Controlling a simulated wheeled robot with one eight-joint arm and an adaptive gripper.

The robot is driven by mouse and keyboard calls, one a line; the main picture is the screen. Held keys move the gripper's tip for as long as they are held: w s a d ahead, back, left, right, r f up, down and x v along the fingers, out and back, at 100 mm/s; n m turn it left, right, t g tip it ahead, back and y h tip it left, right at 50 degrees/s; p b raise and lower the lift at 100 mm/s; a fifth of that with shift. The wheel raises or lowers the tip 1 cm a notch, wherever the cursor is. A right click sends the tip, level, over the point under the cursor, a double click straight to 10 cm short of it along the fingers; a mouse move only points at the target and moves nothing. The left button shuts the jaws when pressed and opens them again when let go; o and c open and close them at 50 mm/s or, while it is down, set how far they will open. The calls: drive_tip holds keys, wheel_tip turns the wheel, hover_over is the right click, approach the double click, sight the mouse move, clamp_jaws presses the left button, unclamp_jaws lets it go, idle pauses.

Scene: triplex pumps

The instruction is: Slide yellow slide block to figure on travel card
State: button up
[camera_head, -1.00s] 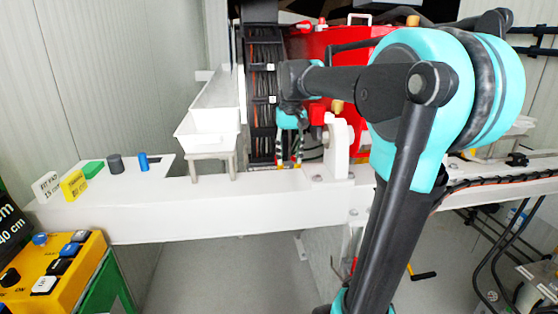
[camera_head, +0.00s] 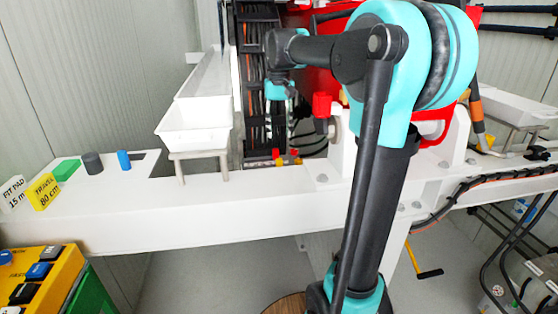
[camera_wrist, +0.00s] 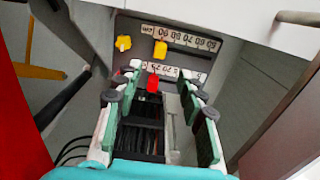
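The yellow slide block (camera_wrist: 160,49) shows in the wrist view, at the cm scale's slot, near the end marked 90. The scale reads upside down there. The travel card (camera_head: 43,192) is yellow, stands at the left of the white beam in the head view and reads "TRAVEL 80 cm". My gripper (camera_wrist: 159,80) is open, its two fingers apart and pointing at the panel. The yellow block lies just beyond the fingertips and apart from them. In the head view my gripper (camera_head: 280,143) hangs above small red and yellow parts at the beam.
A red block (camera_wrist: 153,83) on a second scale shows between my fingers. A yellow knob (camera_wrist: 123,43) sits left of the yellow block. A white chute (camera_head: 193,130) stands on the beam (camera_head: 200,212) left of my arm. A yellow button box (camera_head: 40,272) is at lower left.

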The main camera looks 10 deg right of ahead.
sight(279, 159)
wheel_tip(279, 159, down, 12)
drive_tip(key=shift+r, duration=0.25)
clamp_jaws()
idle(0.3)
